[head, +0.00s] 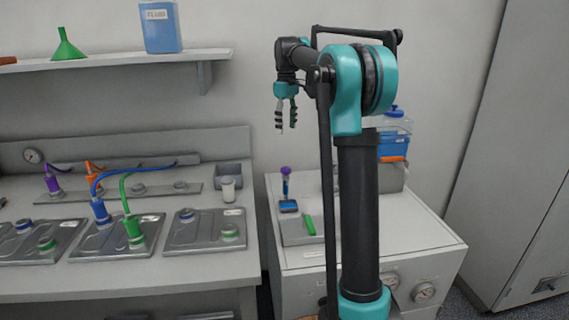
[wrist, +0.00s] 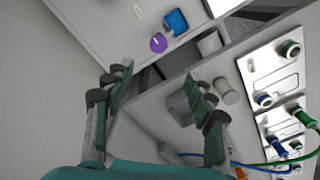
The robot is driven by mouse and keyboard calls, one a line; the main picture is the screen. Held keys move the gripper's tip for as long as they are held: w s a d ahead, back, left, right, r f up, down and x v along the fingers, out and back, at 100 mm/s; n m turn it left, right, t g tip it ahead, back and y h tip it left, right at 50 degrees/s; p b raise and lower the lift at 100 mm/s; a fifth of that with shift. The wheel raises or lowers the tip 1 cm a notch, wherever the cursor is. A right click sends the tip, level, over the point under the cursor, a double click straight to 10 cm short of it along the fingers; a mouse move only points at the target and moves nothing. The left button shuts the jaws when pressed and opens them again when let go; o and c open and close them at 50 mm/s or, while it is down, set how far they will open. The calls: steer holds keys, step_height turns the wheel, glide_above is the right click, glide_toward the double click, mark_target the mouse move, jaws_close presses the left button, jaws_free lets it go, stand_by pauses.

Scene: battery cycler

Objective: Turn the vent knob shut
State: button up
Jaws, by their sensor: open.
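My gripper (head: 286,128) hangs with its fingers pointing down, high above the gap between the bench and the white cabinet. Its fingers are open and empty, and in the wrist view (wrist: 156,84) they stand well apart. No part is clearly marked as the vent knob. A purple-topped upright part with a blue lower section (head: 286,180) stands on the cabinet top (head: 310,262), below my gripper. Its round purple top (wrist: 158,43) shows beyond the fingertips in the wrist view, beside a blue block (wrist: 176,22). My gripper touches nothing.
The bench at left carries metal plates (head: 180,241) with coloured plugs and cables, a white cup (head: 228,190) and a grey bin (head: 233,173). A shelf (head: 110,64) holds a green funnel and a blue fluid bottle (head: 161,30). A blue-lidded container (head: 394,145) is partly behind my arm.

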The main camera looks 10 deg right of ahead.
glide_toward(286, 169)
step_height(286, 169, down, 8)
steer(key=shift+w+f, duration=0.15)
steer(key=shift+f, duration=0.1)
stand_by(0.4)
steer(key=c, duration=1.2)
steer(key=shift+o, duration=0.2)
